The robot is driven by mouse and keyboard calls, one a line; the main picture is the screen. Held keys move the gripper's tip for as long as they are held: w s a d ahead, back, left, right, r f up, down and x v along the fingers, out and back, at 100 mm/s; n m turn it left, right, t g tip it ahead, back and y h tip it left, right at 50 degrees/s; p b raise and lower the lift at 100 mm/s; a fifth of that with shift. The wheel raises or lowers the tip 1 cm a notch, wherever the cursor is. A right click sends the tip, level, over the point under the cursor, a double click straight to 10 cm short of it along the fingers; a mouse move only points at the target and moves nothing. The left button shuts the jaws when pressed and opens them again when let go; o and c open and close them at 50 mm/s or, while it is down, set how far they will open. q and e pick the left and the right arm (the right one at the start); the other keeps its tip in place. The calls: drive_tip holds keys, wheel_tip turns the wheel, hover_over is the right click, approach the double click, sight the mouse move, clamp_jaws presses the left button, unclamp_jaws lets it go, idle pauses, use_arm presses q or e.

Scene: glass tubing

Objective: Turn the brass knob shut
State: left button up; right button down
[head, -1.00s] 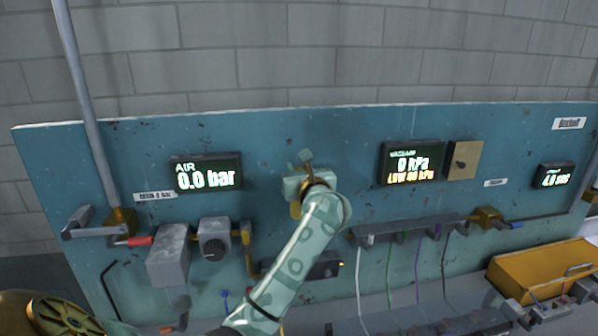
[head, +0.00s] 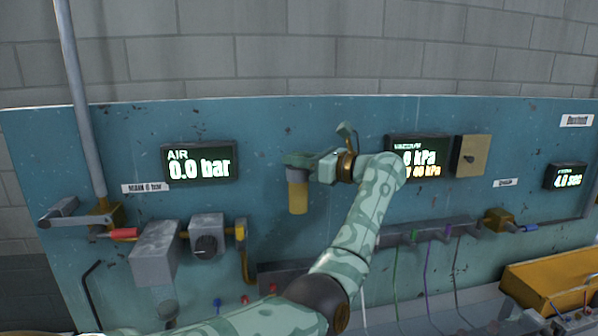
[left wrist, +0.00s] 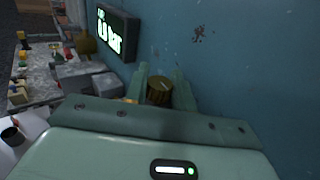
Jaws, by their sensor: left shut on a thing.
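In the head view my left gripper (head: 318,165) comes from the right and points left along the blue panel. Its fingers hide the knob there. They meet a grey-topped fitting with a brass cylinder (head: 298,197) hanging below. The air display (head: 199,163) reads 0.0 bar. My right gripper is not in view.
A grey regulator (head: 206,238) and a red-tipped lever (head: 122,235) are on the panel at lower left. The vacuum display (head: 417,158) is partly behind my left arm. A yellow case (head: 550,282) stands at lower right. The panel above the gripper is clear.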

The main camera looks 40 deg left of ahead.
use_arm(q)
drive_tip(key=shift+f+n+g+b, duration=0.1)
drive_tip(key=shift+n+g+b, duration=0.6)
drive_tip(key=shift+g, duration=0.4)
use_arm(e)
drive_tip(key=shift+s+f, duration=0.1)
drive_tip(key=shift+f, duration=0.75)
use_arm(q)
drive_tip(key=shift+h, duration=0.3)
drive_tip(key=o, duration=1)
drive_tip(key=shift+c, duration=0.2)
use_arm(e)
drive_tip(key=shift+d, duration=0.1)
